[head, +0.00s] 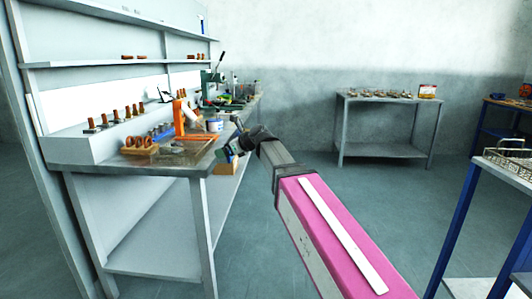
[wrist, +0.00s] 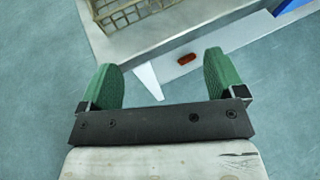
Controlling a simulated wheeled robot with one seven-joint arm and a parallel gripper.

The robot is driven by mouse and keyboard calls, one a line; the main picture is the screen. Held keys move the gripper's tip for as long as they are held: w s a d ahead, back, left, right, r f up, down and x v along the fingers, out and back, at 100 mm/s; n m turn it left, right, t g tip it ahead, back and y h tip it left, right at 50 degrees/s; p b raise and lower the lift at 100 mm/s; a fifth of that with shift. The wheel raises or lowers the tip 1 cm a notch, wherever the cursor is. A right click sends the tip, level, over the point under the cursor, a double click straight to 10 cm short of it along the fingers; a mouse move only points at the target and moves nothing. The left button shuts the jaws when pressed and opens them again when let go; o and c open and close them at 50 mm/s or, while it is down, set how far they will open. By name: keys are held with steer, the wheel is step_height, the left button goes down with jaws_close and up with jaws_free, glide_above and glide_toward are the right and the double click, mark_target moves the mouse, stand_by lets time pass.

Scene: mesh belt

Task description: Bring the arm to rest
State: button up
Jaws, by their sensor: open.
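My arm, with a pink and white link, reaches forward from the lower right in the head view. My gripper (head: 236,140) is at its far end, beside the right edge of the grey workbench (head: 180,167). In the wrist view my gripper (wrist: 162,85) shows two green fingers held wide apart, with nothing between them. The fingers are over the grey floor and near a table edge. In the head view the fingertips are small and hard to make out.
Several tools, an orange stand (head: 179,117) and a ring holder (head: 139,146) crowd the workbench. A grey table (head: 388,100) stands at the back. A blue-legged table (head: 462,210) with a wire basket (head: 510,163) is at right. The middle floor is clear.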

steer(key=s+d+f+n+g+h, duration=0.1)
steer(key=s+d+f+n+h, duration=0.15)
steer(key=d+f, duration=0.45)
steer(key=s+d+f+n+h, duration=0.1)
steer(key=d+f+n, duration=0.3)
steer(key=f, duration=0.4)
steer(key=s+d+f+n+g+h, duration=0.1)
steer(key=s+d+f+n+h, duration=0.1)
steer(key=d+f+n, duration=0.35)
steer(key=s+d+f+n+g+h, duration=0.4)
steer(key=s+d+f+n, duration=0.5)
steer(key=s+d+f, duration=0.5)
steer(key=d+f+h, duration=0.1)
steer(key=d+f, duration=0.2)
steer(key=f, duration=0.1)
steer(key=shift+d+n+h, duration=0.25)
steer(key=shift+n+h, duration=0.1)
steer(key=shift+n, duration=0.05)
steer(key=shift+s, duration=0.1)
